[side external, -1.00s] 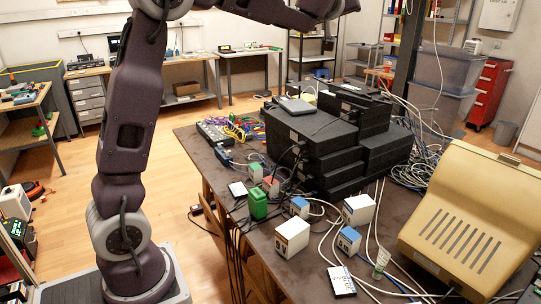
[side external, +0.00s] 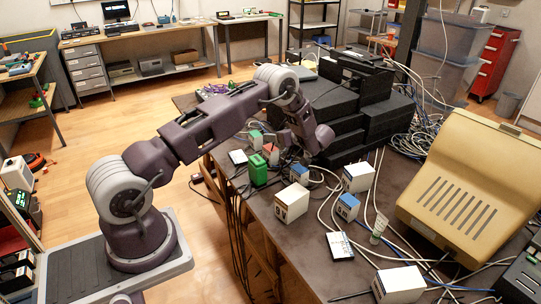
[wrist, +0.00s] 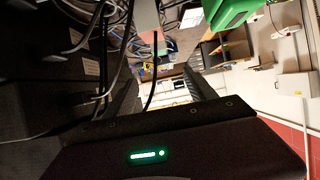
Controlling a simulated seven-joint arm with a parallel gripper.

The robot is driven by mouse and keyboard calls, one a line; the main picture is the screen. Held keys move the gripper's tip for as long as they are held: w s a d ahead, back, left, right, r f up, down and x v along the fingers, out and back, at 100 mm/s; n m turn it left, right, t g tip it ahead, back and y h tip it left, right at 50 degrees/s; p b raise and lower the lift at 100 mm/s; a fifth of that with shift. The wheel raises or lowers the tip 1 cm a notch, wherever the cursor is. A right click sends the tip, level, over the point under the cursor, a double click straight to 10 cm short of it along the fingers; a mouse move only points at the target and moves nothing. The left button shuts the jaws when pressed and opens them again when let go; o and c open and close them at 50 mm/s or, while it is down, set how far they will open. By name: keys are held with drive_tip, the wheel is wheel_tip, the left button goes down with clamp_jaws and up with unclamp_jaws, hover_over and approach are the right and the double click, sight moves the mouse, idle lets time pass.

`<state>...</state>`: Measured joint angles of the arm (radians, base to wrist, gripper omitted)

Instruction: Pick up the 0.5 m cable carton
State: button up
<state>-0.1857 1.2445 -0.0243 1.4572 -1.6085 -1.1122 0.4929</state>
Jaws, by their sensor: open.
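Several small cartons stand on the dark table; their labels are too small to read, so I cannot tell which is the 0.5 m one. White cartons (side external: 291,203) (side external: 358,177) (side external: 399,284) stand at the front and right. Blue-and-white cartons (side external: 347,207) (side external: 299,174) and a red-and-white carton (side external: 271,153) stand among them. My gripper (wrist: 163,88) is open, its dark fingers apart in the wrist view, with no carton clearly held. In the side view my arm's end is low near the black stack, behind the small cartons; its fingertips are hard to make out.
A green block (side external: 258,170) stands beside the red-and-white carton and shows in the wrist view (wrist: 230,12). A stack of black boxes (side external: 365,110) rises behind my gripper. Loose cables cross the table. A beige cabinet (side external: 470,190) fills the right.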

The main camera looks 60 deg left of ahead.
sight(274, 152)
wheel_tip(274, 152, down, 8)
drive_tip(key=shift+r, duration=0.1)
drive_tip(key=x, duration=0.5)
clamp_jaws()
